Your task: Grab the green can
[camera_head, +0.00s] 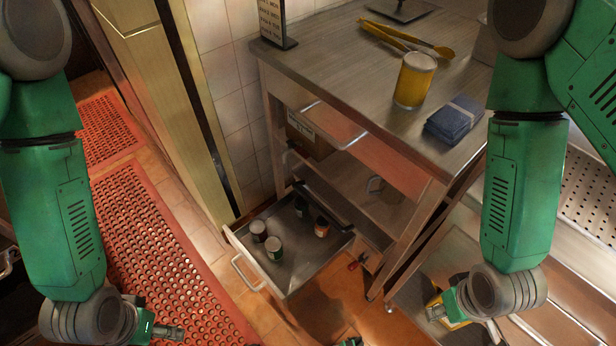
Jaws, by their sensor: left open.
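Several small cans stand in the pulled-out lower drawer (304,277) of the steel table. A can with a pale top and a dark, greenish side (274,250) is near the drawer's front. A similar can (258,231) stands just behind it, and I cannot tell for sure which is the green can. A dark can (300,206) and an orange-brown one (321,228) stand farther back. My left gripper (178,332) is open and empty, low at the left, apart from the drawer. My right gripper (432,313) is low at the right, away from the cans; its jaws are unclear.
The table top (340,70) holds yellow tongs (400,36), a yellow cup (414,80) and folded blue cloths (454,120). The drawer's handle (246,274) juts out at the front left. Red perforated mats (150,240) cover the floor at left.

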